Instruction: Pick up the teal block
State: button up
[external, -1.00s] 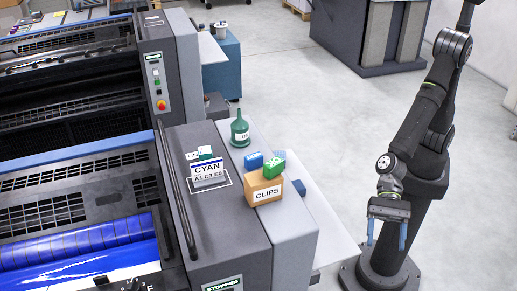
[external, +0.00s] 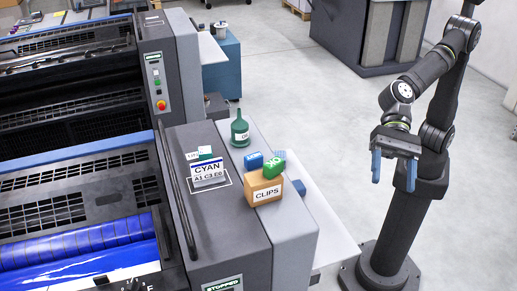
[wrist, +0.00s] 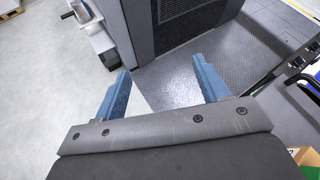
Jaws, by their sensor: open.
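A small teal block (external: 205,150) seems to sit behind the top of the white CYAN sign on the grey machine top; it is partly hidden and too small to make out well. A blue block (external: 253,161) and a green block (external: 274,169) are at the CLIPS box (external: 262,190). My gripper (external: 393,186) is open and empty, well to the right of the machine, with blue fingers pointing down. In the wrist view my gripper (wrist: 160,65) shows its two fingers apart, with nothing between them.
A dark green bottle (external: 240,131) stands behind the blocks on the machine's ledge. A white panel (external: 325,225) juts out at the machine's right side. The floor (external: 330,125) between machine and arm is clear. A box corner (wrist: 306,158) shows at the wrist view's lower right.

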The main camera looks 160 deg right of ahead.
jog(key=d+r+n+g+h, duration=0.1)
jog(key=d+n+g+h, duration=0.25)
jog(key=d+n, duration=1.55)
jog(key=s+d+f+g+h, duration=0.1)
jog(key=s+d+g, duration=0.1)
jog(key=s+d, duration=0.65)
jog(key=s+d+n+g+h, duration=0.1)
jog(key=s+d+g, duration=0.15)
jog(key=d, duration=1.05)
jog(key=s+d+f+g+h, duration=0.1)
jog(key=s+d+g, duration=0.1)
jog(key=s+d, duration=0.65)
send_near(210, 149)
jog(key=x, duration=0.5)
jog(key=shift+s+f, duration=0.15)
jog(key=shift+s, duration=0.15)
jog(key=shift+w+x, duration=0.15)
jog(key=shift+x, duration=1.2)
jog(key=shift+w+x, duration=0.15)
jog(key=shift+x, duration=1.2)
jog(key=c, duration=1.1)
jog(key=shift+o, duration=0.2)
